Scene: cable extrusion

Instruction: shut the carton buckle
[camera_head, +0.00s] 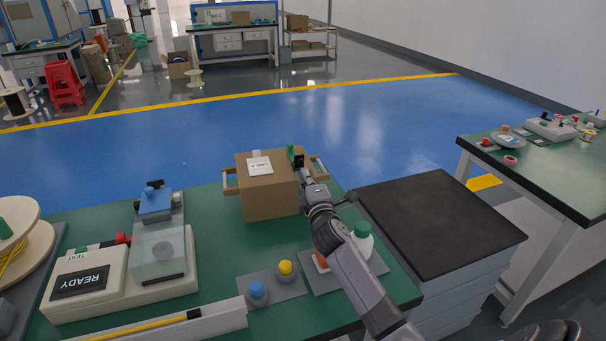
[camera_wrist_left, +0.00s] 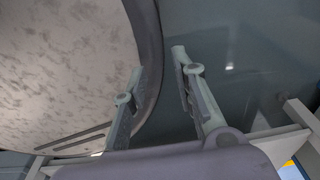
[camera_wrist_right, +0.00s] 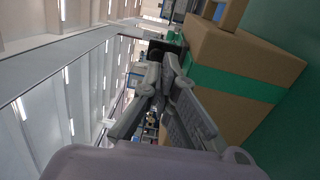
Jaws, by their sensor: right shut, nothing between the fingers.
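The brown carton (camera_head: 270,198) stands on the green bench, with a white label on top and wooden handles at its sides. A green piece (camera_head: 291,151) stands up at its top right edge beside a small black piece (camera_head: 299,161). In the right wrist view a green strap (camera_wrist_right: 232,83) runs along the carton (camera_wrist_right: 250,58). My right gripper (camera_head: 304,174) is shut and empty at the carton's right side; its fingertips (camera_wrist_right: 162,64) are close to the black piece (camera_wrist_right: 166,47). Whether they touch, and the buckle's state, I cannot tell. My left gripper (camera_wrist_left: 158,64) is open and empty, outside the head view.
A tester box (camera_head: 120,285) with a clear cover sits to the left, beside a cable spool (camera_head: 25,235). A plate with blue and yellow knobs (camera_head: 272,288) and a green-capped bottle (camera_head: 362,238) lie in front. A dark-topped cabinet (camera_head: 440,225) stands right.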

